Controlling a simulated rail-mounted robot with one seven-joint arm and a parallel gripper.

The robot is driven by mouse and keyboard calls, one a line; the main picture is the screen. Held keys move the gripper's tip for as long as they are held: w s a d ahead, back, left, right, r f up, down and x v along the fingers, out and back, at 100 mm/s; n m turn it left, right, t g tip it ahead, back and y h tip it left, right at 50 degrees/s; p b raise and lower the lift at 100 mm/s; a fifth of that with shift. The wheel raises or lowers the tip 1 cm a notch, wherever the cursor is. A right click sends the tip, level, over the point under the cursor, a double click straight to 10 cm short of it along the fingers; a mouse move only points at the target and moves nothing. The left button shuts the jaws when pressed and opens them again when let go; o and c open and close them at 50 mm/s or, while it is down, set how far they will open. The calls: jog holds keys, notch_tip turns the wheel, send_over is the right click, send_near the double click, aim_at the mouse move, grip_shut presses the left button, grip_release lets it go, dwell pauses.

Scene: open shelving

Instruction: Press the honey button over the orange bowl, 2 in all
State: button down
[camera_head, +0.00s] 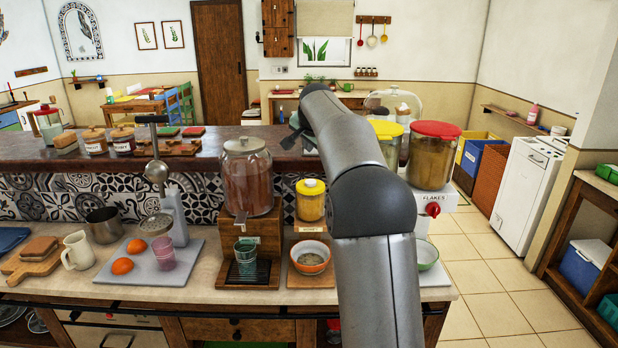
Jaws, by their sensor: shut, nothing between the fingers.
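The honey jar (311,205) has a yellow lid and amber contents, and stands at the back of the counter. A small knob shows on its lid; I cannot tell whether this is the button. A small label sits under the jar, too small to read surely. The orange bowl (310,246), with an orange outside and pale rim, stands in front of and below the jar, with greyish-brown contents. My gripper (298,128) shows only as a dark shape beyond my arm's end, up and behind the jar in the picture. It looks shut and empty; its fingertips are mostly hidden.
A large drink dispenser (247,180) with a green glass (245,252) stands left of the jar. A red-lidded flakes dispenser (433,160) and a green bowl (426,256) stand right, partly behind my arm. The raised bar ledge (220,146) runs behind.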

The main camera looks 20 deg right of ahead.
jog(key=shift+w+d+r, duration=0.3)
jog(key=shift+w+d, duration=0.1)
jog(key=shift+w, duration=0.05)
jog(key=b, duration=0.7)
send_over(310, 183)
notch_tip(310, 183, down, 8)
jog(key=shift+d+r, duration=0.1)
jog(key=shift+r, duration=0.1)
jog(key=shift+f+b, duration=0.35)
jog(key=shift+f, duration=0.2)
jog(key=shift+f, duration=0.15)
dwell(0.9)
jog(key=shift+f, duration=0.3)
